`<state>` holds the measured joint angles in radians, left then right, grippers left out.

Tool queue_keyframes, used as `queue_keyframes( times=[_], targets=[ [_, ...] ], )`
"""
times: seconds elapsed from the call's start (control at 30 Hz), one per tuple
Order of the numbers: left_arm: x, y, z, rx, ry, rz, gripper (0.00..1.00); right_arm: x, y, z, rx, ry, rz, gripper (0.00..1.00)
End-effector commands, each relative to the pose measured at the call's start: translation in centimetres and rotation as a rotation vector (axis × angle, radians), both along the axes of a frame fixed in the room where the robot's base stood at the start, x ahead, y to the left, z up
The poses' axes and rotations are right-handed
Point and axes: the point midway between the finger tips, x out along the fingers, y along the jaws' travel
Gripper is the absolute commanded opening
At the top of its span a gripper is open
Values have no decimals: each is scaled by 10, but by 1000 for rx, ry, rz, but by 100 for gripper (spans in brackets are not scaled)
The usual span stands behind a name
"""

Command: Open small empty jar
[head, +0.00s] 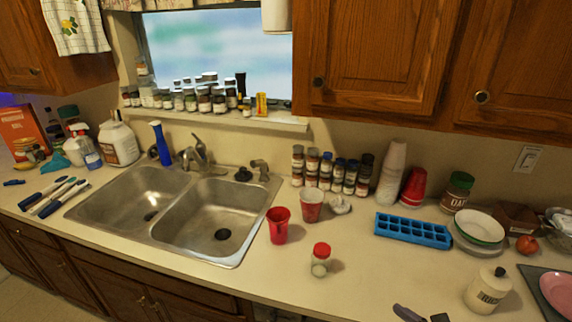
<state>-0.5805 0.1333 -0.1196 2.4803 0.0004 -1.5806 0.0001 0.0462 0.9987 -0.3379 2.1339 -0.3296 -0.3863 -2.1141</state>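A small clear glass jar with a red lid (320,260) stands upright on the counter, right of the sink. Its lid is on, and its inside looks pale; I cannot tell surely that it is empty. My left gripper is not in view. Dark shapes (410,314) at the bottom edge, right of the jar and apart from it, look like the tip of my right gripper. They are mostly cut off, so its opening cannot be told.
A red cup (278,226) and another red cup (312,205) stand behind the jar. A blue ice tray (412,231) lies to the right, and a white lidded canister (488,290) stands at front right. The double sink (228,258) is at left.

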Motion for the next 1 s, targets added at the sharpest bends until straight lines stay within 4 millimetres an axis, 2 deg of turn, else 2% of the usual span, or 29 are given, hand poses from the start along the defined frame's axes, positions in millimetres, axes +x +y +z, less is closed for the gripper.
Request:
queue_keyframes(
  times=[0.03, 0.27, 0.47, 0.57, 0.7, 0.93, 0.97, 1.0],
  targets=[
    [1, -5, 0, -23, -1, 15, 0, -2, 3, -3, 27, 17, -17, 91],
    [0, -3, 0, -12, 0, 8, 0, -22, 18, -25, 420, 249, -333, 91],
    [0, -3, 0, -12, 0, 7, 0, -54, 23, -52, 870, 498, -736, 91],
    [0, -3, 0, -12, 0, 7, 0, -81, 22, -70, 1167, 641, -1029, 91],
    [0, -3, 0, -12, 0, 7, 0, -128, 17, -94, 1564, 781, -1483, 91],
    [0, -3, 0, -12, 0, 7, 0, -206, 14, -120, 2031, 800, -2175, 91],
    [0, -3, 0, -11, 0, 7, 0, -216, 14, -122, -2040, -768, 2221, 91],
    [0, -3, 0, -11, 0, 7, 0, -229, 14, -125, -1950, -685, 2168, 91]
  ],
)
